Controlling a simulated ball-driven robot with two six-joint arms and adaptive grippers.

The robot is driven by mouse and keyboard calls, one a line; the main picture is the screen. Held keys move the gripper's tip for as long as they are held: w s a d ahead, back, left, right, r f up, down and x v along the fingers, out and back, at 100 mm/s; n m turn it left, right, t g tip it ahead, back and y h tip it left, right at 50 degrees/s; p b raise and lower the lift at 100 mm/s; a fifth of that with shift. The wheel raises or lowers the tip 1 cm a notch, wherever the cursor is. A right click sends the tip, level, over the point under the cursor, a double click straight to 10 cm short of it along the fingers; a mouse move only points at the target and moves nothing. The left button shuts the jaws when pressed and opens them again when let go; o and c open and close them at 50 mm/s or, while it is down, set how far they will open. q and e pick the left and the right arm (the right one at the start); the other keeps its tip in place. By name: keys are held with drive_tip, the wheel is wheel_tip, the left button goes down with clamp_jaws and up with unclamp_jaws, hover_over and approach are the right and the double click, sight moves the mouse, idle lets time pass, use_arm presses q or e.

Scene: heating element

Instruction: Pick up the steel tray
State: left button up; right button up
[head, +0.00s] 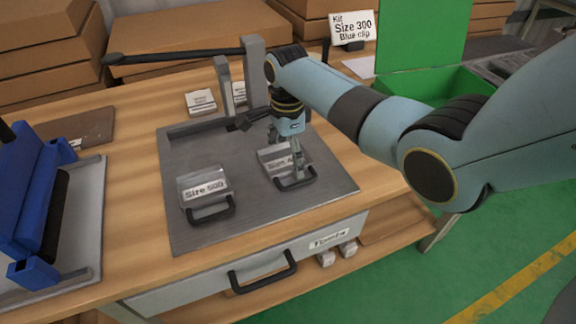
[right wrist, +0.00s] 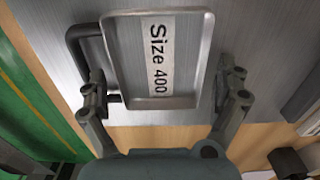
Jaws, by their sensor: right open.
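A small steel tray labelled "Size 400" (head: 275,161), with a black handle (head: 297,184), lies on a grey metal plate (head: 262,205). My right gripper (head: 288,152) points down over this tray and partly hides it. In the right wrist view the tray (right wrist: 185,80) shows between the open fingers of the right gripper (right wrist: 164,78). The left finger overlaps the handle's edge, and the right finger is beside the tray's right side. I cannot tell whether they touch. A second steel tray, labelled "Size 500" (head: 203,186), lies to the left. My left gripper is out of view.
A black lever on grey posts (head: 252,70) stands just behind the right gripper. A blue fixture (head: 30,195) is at the left. A green bin (head: 440,85) is at the back right. A drawer (head: 255,275) is below the front edge. The plate between the two trays is clear.

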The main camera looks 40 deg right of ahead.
drive_tip(key=shift+c, duration=0.4)
drive_tip(key=c, duration=1.1)
drive_tip(key=shift+o, duration=0.2)
drive_tip(key=shift+r, duration=0.15)
